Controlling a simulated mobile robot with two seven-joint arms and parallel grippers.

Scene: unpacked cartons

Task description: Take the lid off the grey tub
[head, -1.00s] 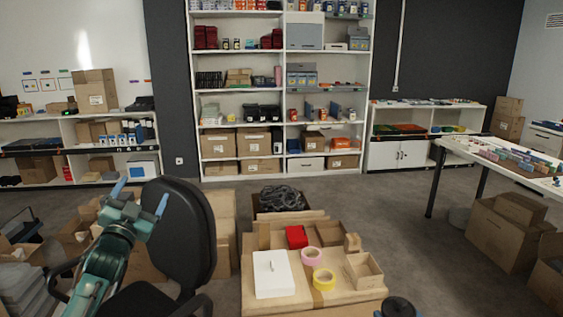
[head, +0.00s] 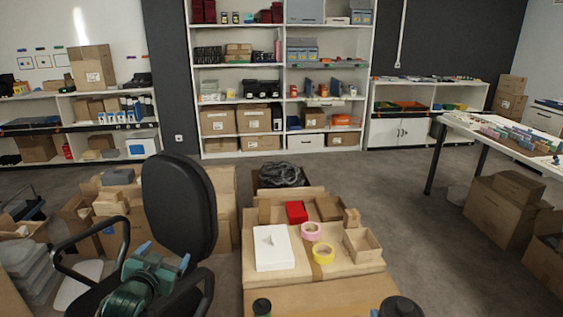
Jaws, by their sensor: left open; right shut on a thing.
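I see no tub that is clearly grey on the cartons in front of me. A white, flat-topped rectangular box (head: 273,248) lies on the left of the carton top, with a small mark or grip on its upper face. I cannot tell whether this face is a separate lid. My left gripper (head: 163,255), teal with blue fingertips, is open and empty. It appears in front of the black office chair, left of the white box and apart from it. My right gripper cannot be made out, nor can what it holds.
Beside the white box are a red box (head: 297,212), a pink tape roll (head: 311,231), a yellow tape roll (head: 323,254) and an open small carton (head: 362,246). The black office chair (head: 178,205) stands left of the cartons.

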